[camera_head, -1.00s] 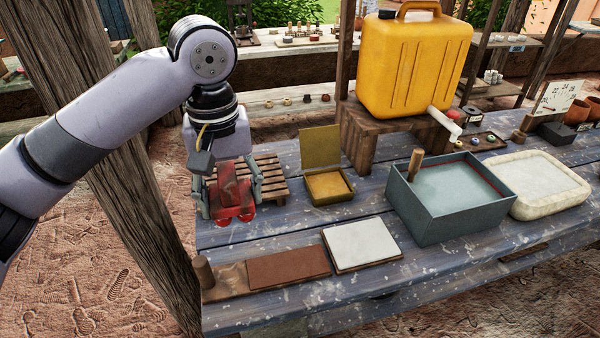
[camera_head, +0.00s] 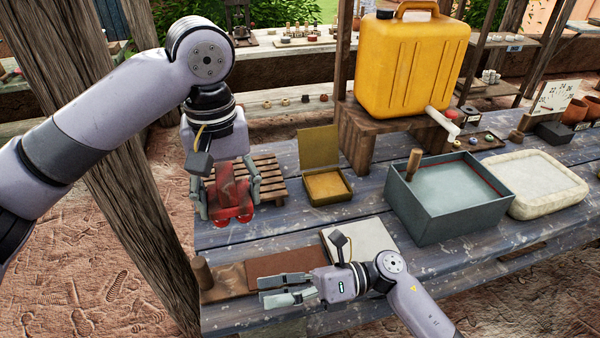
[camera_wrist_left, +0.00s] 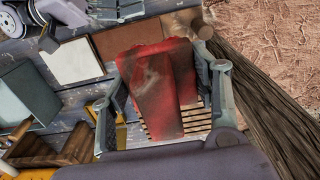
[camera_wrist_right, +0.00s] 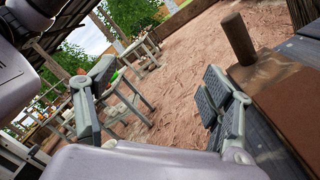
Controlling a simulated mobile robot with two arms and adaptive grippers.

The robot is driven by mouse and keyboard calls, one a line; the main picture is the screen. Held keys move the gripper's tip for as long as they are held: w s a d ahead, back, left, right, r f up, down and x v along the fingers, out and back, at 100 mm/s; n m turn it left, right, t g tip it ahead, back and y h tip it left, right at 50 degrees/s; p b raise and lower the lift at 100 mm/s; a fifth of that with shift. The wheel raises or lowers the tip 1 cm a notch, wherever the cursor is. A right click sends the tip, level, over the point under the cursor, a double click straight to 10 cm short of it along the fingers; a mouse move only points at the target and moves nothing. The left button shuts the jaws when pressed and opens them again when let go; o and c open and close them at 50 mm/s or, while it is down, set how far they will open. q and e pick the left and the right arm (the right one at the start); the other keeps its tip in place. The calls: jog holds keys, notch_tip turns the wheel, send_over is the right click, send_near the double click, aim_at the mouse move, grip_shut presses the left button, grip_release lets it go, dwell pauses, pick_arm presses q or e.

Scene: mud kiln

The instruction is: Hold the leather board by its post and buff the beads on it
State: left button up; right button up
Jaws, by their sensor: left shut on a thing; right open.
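The leather board (camera_head: 232,283) lies at the table's front left, with a brown leather pad (camera_head: 280,260) on it and an upright wooden post (camera_head: 202,272) at its left end. My left gripper (camera_head: 228,206) is shut on a red, grey-smudged cloth (camera_wrist_left: 160,90), held above the table behind the board. My right gripper (camera_head: 264,292) is open and empty at the board's front edge, its fingers pointing left toward the post, still apart from it. The post (camera_wrist_right: 238,38) also shows in the right wrist view. I make out no beads on the leather; the right gripper hides part of it.
A white pad (camera_head: 365,240) lies right of the leather. Behind stand an open yellow-lined box (camera_head: 326,188), a wooden pallet (camera_head: 268,178), a grey water bin (camera_head: 450,225) and a yellow jug (camera_head: 412,65). A thick timber post (camera_head: 130,190) rises at the left.

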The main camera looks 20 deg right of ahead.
jog(key=w+d+r+n, duration=0.3)
jog(key=w+r+n, duration=0.2)
jog(key=r, duration=0.3)
jog(key=n+h, duration=0.1)
jog(key=n, duration=0.4)
send_near(222, 189)
notch_tip(222, 189, down, 2)
jog(key=w+d, duration=0.2)
jog(key=a, duration=1.2)
jog(key=shift+w, duration=0.4)
jog(key=shift+c, duration=0.6)
pick_arm(q)
jog(key=shift+w, duration=0.1)
pick_arm(e)
jog(key=shift+s+a, duration=0.15)
jog(key=shift+s, duration=0.05)
jog(key=c, duration=1.2)
pick_arm(q)
jog(key=o, duration=0.6)
pick_arm(e)
jog(key=shift+c, duration=0.6)
pick_arm(q)
jog(key=o, duration=0.5)
pick_arm(e)
jog(key=shift+w, duration=0.15)
